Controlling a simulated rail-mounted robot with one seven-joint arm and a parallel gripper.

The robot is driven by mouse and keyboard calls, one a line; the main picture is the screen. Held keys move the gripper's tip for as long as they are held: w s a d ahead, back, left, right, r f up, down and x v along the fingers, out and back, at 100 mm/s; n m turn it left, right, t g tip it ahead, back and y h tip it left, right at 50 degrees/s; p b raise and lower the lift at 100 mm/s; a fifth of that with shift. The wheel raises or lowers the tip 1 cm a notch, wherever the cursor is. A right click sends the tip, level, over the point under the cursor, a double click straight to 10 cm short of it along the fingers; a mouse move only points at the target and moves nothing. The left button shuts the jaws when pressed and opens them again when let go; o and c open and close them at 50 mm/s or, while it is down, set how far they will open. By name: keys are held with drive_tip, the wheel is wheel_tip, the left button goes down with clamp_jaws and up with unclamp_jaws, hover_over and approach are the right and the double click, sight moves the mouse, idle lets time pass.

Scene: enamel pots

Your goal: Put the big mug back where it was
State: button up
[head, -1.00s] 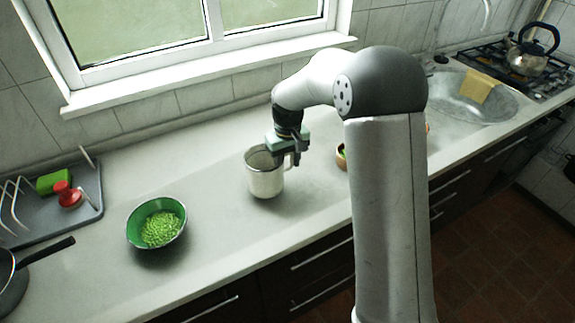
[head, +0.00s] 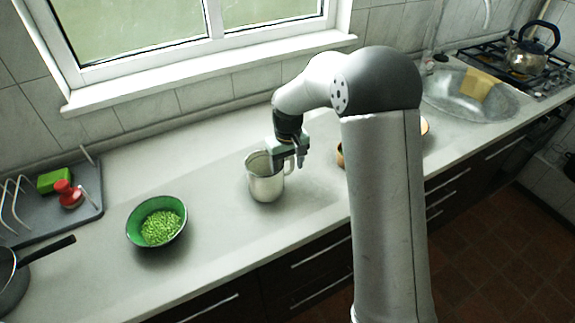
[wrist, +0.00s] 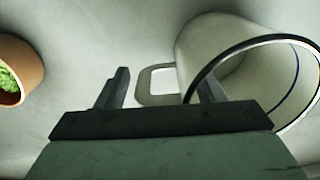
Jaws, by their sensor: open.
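The big mug (head: 265,187) is a pale metal mug with a dark rim. It stands upright on the counter in the middle of the head view, right of the green bowl. My gripper (head: 291,158) is at its right side, by the handle. In the wrist view the mug (wrist: 215,50) is at the right, its open mouth facing the camera. Its squarish handle (wrist: 143,85) lies between the spread fingers of my gripper (wrist: 162,88). The right finger overlaps the mug's rim in the picture; whether it touches cannot be told.
A green bowl (head: 142,230) of peas stands to the left. A brown bowl (wrist: 31,68) with green contents is partly hidden behind my arm in the head view. A drying rack (head: 88,205) and a dark pan (head: 12,285) are farther left. The sink (head: 450,105) is at right.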

wheel_tip(320, 180, up, 12)
drive_tip(key=shift+f+b, duration=0.25)
drive_tip(key=shift+b, duration=0.3)
drive_tip(key=s+d+m, duration=0.1)
drive_tip(key=s+d, duration=0.2)
drive_tip(key=s, duration=0.7)
drive_tip(key=s+d+f+m, duration=0.1)
drive_tip(key=s+d, duration=0.2)
drive_tip(key=s, duration=0.8)
drive_tip(key=s+d+f+m, duration=0.1)
drive_tip(key=s+d+m, duration=0.1)
drive_tip(key=s, duration=0.8)
drive_tip(key=shift+s+d+f+t, duration=0.2)
drive_tip(key=shift+d+t, duration=0.1)
drive_tip(key=shift+d, duration=0.2)
